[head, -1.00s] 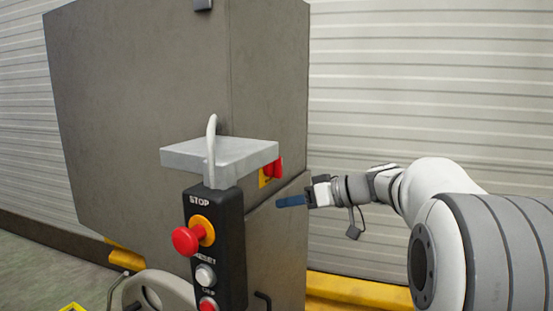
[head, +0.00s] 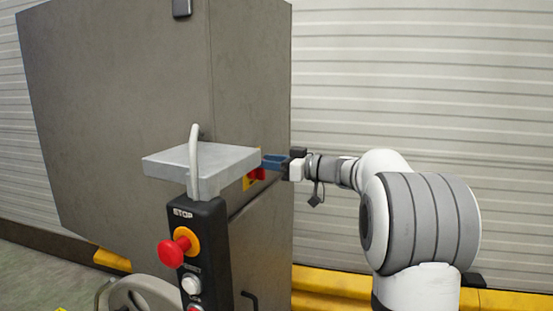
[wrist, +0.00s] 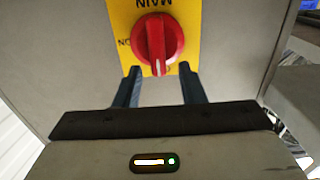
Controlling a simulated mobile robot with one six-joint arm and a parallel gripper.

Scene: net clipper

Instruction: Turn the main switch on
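The main switch is a red rotary knob (wrist: 157,40) on a yellow plate (wrist: 122,14). In the wrist view the plate's lettering, "MAIN" and "ON", is upside down. The knob's ridge points down in the picture, toward my gripper, with "ON" to its left and another label partly covered below. My gripper (wrist: 160,78) is open, its two blue fingers apart just below the knob, one on each side of the ridge's line. Contact cannot be told. In the head view the switch (head: 256,174) is partly hidden by the grey shelf and my gripper (head: 268,161).
The switch sits on the side of a large grey cabinet (head: 120,110). A black control post (head: 205,250) with a red stop button (head: 171,253) and a grey shelf (head: 200,162) stands in front. A yellow rail (head: 335,284) runs along the corrugated wall.

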